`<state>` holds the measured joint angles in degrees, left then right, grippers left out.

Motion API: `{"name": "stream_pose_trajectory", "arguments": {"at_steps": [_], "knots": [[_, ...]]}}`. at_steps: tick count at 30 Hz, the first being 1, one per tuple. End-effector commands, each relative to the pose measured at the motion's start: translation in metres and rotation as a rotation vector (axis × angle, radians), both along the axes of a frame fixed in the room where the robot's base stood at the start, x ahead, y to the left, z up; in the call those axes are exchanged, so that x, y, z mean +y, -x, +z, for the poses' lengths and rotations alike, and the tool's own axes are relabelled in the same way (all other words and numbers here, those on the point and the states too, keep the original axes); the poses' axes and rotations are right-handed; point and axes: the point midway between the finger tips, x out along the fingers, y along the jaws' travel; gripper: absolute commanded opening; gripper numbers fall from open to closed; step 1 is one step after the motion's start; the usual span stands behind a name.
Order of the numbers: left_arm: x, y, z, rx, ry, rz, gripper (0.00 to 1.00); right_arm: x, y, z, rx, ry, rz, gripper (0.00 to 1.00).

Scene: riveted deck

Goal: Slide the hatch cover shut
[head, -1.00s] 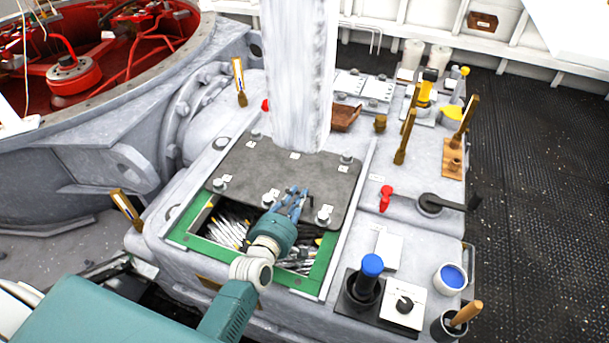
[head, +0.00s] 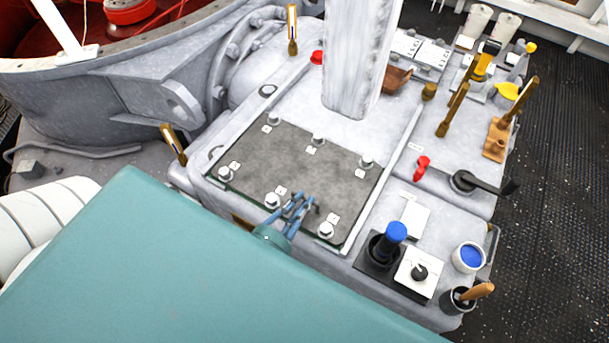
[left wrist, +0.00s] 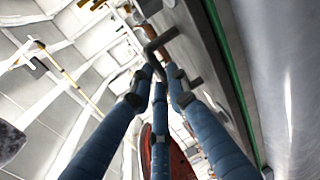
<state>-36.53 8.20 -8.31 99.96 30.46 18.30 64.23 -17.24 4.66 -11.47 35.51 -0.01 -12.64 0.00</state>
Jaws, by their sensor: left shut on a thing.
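The hatch cover (head: 300,172) is a flat dark grey plate with several bolt heads and white tags. It lies over the hatch, and no opening shows; only thin bits of the green rim show along its edges. My left gripper (head: 302,204) has blue fingers and is at the cover's near edge, between two bolts. In the left wrist view the fingers (left wrist: 158,85) are closed around a dark bent handle (left wrist: 160,43). My teal arm hides part of the near side. My right gripper is not in view.
A grey column (head: 358,60) rises behind the cover. To the right are a blue-topped knob (head: 396,232), a black lever (head: 485,184), a red handle (head: 421,167) and a white cup with blue inside (head: 468,257). The dark deck (head: 560,170) at right is clear.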

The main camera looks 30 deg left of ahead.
Motion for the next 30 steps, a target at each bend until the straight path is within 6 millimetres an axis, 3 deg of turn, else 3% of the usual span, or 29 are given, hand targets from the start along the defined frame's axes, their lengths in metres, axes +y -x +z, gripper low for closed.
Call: {"name": "stream_pose_trajectory", "arguments": {"at_steps": [6, 7, 10, 22, 30], "knots": [[0.000, 0.004, -0.004, 0.011, 0.000, -0.001, 0.00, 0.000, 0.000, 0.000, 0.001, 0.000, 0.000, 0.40], [0.000, 0.004, -0.004, 0.012, 0.000, -0.002, 0.17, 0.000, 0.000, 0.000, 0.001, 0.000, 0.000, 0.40], [0.000, 0.004, -0.005, 0.012, 0.000, -0.002, 0.35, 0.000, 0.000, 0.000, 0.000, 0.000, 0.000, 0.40], [0.000, 0.010, -0.001, 0.007, 0.000, -0.001, 0.35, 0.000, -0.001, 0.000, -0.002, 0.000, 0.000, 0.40], [0.002, 0.062, 0.008, 0.012, 0.000, -0.003, 0.35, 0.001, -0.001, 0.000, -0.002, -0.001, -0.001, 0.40]]}}
